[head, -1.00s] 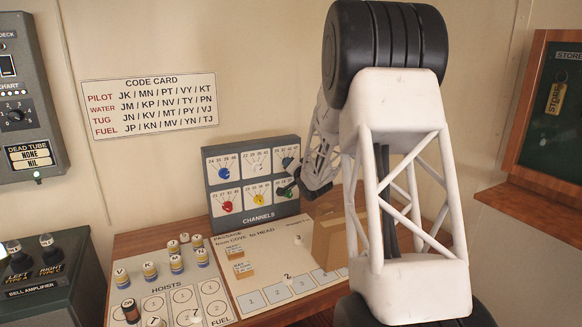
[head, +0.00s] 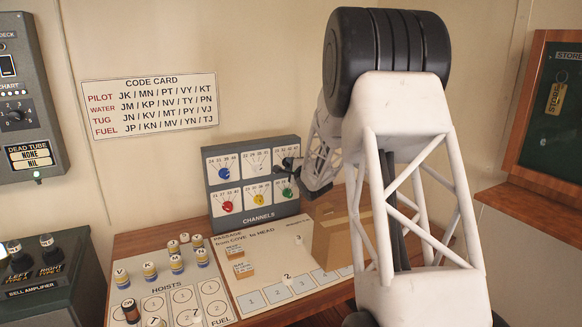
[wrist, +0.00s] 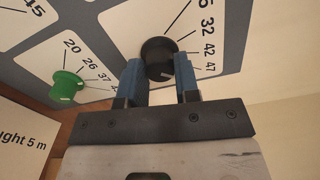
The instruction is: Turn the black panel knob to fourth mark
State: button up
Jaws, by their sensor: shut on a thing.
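The black knob (wrist: 156,49) is on a white dial face in the wrist view. Numbers beside it read 32, 42 and 47, with another partly cut off; short lines run toward them. My gripper (wrist: 158,66) has one blue finger on each side of the knob and is shut on it. A pale line shows on the knob's lower right edge; I cannot tell surely which mark it faces. In the head view, my gripper (head: 297,166) is at the upper right dial of the channels panel (head: 262,217) and largely hides the black knob.
The green knob (wrist: 67,86) is close by, below the black one; its dial reads 20, 26, 37. Blue (head: 224,173), red (head: 227,206) and yellow (head: 258,200) knobs share the panel. A cardboard-coloured box (head: 328,240) stands on the desk below my arm.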

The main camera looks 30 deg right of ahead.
jog(key=shift+m, duration=1.6)
jog(key=o, duration=0.9)
jog(key=shift+s, duration=0.15)
jog(key=shift+s, duration=3.75)
